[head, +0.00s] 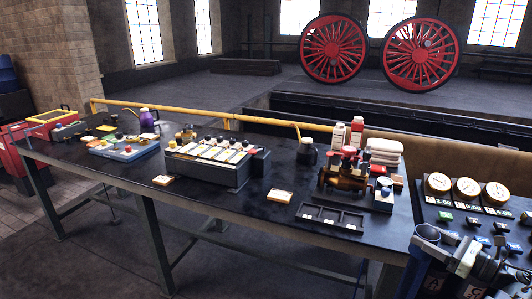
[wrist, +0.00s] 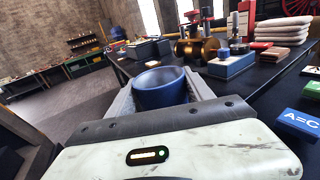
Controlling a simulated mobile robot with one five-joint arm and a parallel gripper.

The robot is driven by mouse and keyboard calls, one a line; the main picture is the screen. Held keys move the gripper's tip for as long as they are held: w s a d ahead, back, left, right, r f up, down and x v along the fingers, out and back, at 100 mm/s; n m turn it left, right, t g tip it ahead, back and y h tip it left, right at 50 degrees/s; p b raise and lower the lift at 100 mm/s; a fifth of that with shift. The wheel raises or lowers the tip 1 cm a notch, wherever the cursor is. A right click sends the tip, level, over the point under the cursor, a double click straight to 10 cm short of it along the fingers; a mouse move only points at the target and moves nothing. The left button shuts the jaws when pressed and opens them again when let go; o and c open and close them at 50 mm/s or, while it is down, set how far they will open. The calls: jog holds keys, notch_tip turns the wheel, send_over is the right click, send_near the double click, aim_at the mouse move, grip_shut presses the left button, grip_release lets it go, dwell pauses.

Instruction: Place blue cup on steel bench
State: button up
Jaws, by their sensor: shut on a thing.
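The blue cup (wrist: 162,90) is upright between the two fingers of my gripper (wrist: 160,82) in the wrist view, its open mouth facing up. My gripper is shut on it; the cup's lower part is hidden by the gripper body. In the head view my gripper (head: 440,243) is at the lower right, in front of the gauge panel and right of the bench's near corner. The long dark-topped steel bench (head: 228,201) runs across the head view. The cup is apart from the bench top.
A black compartment tray (head: 330,218), a brass valve assembly (head: 343,178), a grey lever box (head: 208,165) and a folded towel stack (head: 384,150) stand on the bench. A gauge panel (head: 467,199) is at right. Bare bench top shows along the front edge between items.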

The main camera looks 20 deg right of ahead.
jog(key=shift+s+a+y, duration=0.3)
jog(key=w+f+b, duration=0.1)
jog(key=w+f, duration=0.1)
jog(key=w, duration=0.3)
jog(key=w+d+f+b, duration=0.1)
jog(key=w+b, duration=0.1)
jog(key=w, duration=0.3)
jog(key=w+d+f+b, duration=0.1)
jog(key=w+f+b, duration=0.1)
jog(key=w, duration=0.4)
jog(key=shift+d+f, duration=0.15)
jog(key=shift+f, duration=0.15)
jog(key=shift+r, duration=0.25)
jog(key=shift+f, duration=0.15)
jog(key=o, duration=1.4)
jog(key=shift+o, duration=0.2)
